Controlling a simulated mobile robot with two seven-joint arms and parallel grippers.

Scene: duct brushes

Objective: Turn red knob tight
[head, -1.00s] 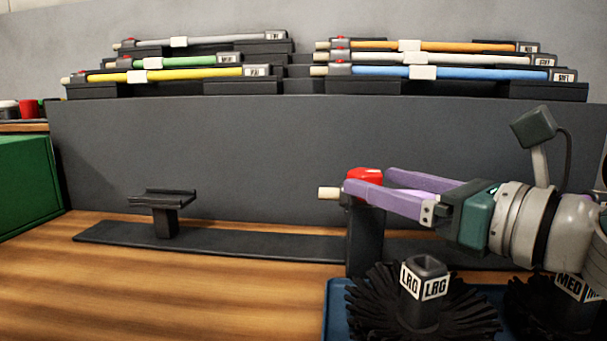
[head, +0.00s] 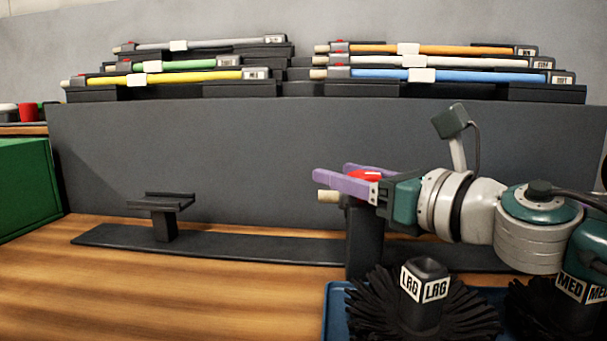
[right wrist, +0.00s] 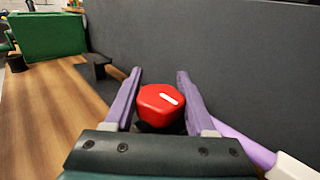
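The red knob (head: 366,176) tops a dark upright post (head: 365,240) on the right of the bench. My right gripper (head: 333,171) reaches in from the right with a purple finger on each side of the knob. In the right wrist view the knob (right wrist: 160,103), with a white mark on its top, fills the space between the fingers (right wrist: 159,72), close to the palm. The fingers look shut on it, though their contact faces are hidden. A pale rod end (head: 328,196) sticks out left below the knob. My left gripper is not in view.
A low black stand (head: 162,202) is at left on the dark base strip (head: 260,246). Several coloured rods lie on racks behind. The front-left bench is clear.

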